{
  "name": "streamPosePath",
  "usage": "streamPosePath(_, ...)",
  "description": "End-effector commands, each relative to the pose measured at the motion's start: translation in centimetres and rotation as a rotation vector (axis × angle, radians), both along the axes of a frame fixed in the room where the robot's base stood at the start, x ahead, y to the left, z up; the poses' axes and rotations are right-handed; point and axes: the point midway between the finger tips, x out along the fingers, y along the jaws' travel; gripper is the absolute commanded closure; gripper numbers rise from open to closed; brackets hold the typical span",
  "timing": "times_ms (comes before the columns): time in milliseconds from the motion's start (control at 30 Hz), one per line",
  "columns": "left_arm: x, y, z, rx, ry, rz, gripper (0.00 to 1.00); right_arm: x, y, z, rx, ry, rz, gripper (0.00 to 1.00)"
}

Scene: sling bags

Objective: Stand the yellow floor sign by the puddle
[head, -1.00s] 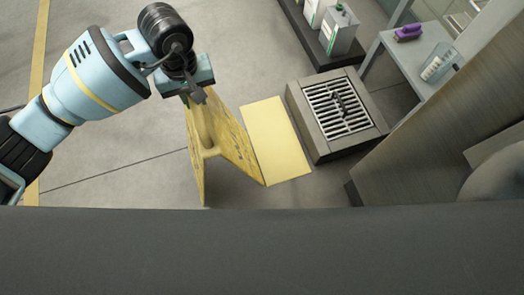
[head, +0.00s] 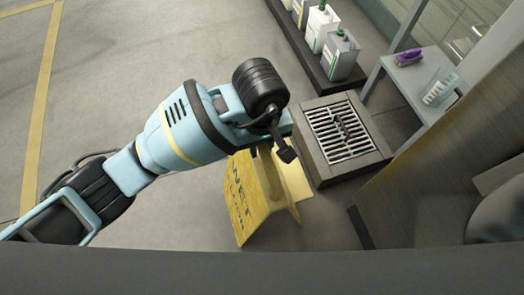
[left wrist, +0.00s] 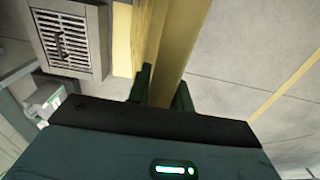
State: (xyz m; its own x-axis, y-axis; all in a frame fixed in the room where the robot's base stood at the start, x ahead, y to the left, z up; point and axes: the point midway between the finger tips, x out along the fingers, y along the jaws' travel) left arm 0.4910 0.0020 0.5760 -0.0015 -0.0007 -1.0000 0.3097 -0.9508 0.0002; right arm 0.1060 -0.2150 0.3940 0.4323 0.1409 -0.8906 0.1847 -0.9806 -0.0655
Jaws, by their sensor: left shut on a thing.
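The yellow floor sign (head: 246,195) is a folded two-panel board with dark lettering that reads "WET" on the panel facing me. It hangs or stands below my left gripper (head: 272,150), panels spread at the bottom; I cannot tell whether it touches the floor. In the left wrist view, the gripper's two green fingers (left wrist: 163,92) are shut on the top of the sign (left wrist: 178,38). I cannot make out a puddle. My right gripper is not in view.
A low grey box with a metal grate (head: 343,132) stands right of the sign. Behind it, a dark shelf (head: 309,60) carries several containers. A light table (head: 405,82) holds a purple brush (head: 408,56). Floor at the left is open, with a yellow line (head: 40,110).

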Motion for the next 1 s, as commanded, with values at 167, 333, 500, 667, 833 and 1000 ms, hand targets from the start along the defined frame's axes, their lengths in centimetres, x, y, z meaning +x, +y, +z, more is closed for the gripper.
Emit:
streamPosePath(167, 0.0, -0.3, 0.1, -0.001, -0.003, 0.001, 1.00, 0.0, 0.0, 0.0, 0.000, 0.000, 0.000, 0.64)
streamPosePath(333, -0.1, -0.3, -1.5, -0.002, 0.002, 0.000, 1.00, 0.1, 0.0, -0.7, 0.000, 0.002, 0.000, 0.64)
streamPosePath(500, -0.1, -0.3, -3.3, -0.002, 0.000, 0.000, 1.00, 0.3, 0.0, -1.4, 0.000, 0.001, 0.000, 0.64)
streamPosePath(667, 0.0, -0.3, -3.4, -0.002, -0.005, 0.000, 1.00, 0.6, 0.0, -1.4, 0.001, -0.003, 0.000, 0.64)
streamPosePath(833, 0.0, -0.3, -3.4, -0.002, -0.005, -0.001, 1.00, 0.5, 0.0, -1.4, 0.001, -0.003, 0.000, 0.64)
streamPosePath(1000, -0.1, -0.2, -3.8, 0.000, -0.001, 0.000, 0.75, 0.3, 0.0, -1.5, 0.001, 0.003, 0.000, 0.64)
